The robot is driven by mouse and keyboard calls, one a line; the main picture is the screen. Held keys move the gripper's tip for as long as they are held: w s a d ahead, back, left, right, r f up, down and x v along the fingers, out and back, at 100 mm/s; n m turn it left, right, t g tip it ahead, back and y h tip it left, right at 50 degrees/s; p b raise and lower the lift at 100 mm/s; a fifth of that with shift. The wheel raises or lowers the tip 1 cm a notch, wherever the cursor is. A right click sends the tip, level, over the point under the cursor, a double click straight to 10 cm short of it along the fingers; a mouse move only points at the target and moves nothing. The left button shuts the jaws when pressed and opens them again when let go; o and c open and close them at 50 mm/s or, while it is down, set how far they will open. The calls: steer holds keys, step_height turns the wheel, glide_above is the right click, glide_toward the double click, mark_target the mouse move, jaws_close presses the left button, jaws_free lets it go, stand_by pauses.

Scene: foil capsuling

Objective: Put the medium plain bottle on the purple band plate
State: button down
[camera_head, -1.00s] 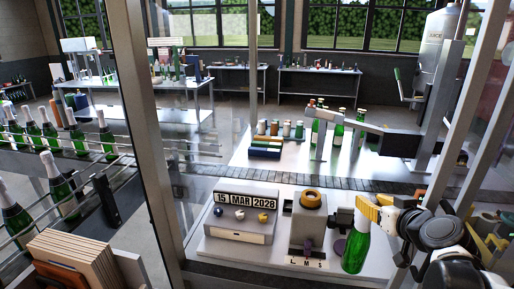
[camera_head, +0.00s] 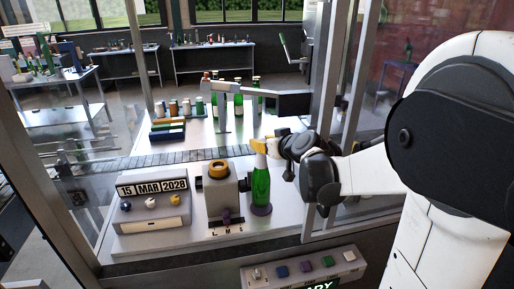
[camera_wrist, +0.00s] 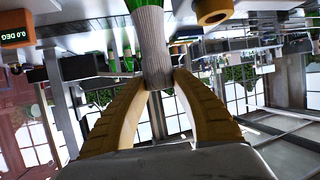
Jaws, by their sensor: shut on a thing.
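The green bottle (camera_head: 261,185) stands upright, its base at the purple plate (camera_head: 262,210) just right of the grey machine. I cannot tell for sure whether the base touches the plate. My gripper (camera_head: 262,147) is shut on the bottle's neck from the right. In the wrist view, my yellow ribbed fingers (camera_wrist: 158,82) close on both sides of the pale grey, ribbed neck covering (camera_wrist: 151,40); a little green shows beyond it. The gripper hides the bottle's top in the head view.
The grey machine (camera_head: 222,195) with an orange-yellow ring on top and L, M, S marks stands close left of the bottle. A date box (camera_head: 153,205) is further left. A button panel (camera_head: 303,268) lies in front; a window post rises at right.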

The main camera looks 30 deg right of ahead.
steer(key=shift+f, duration=0.9)
steer(key=shift+f+b, duration=0.1)
steer(key=shift+b, duration=0.2)
steer(key=c, duration=1.1)
jaws_free()
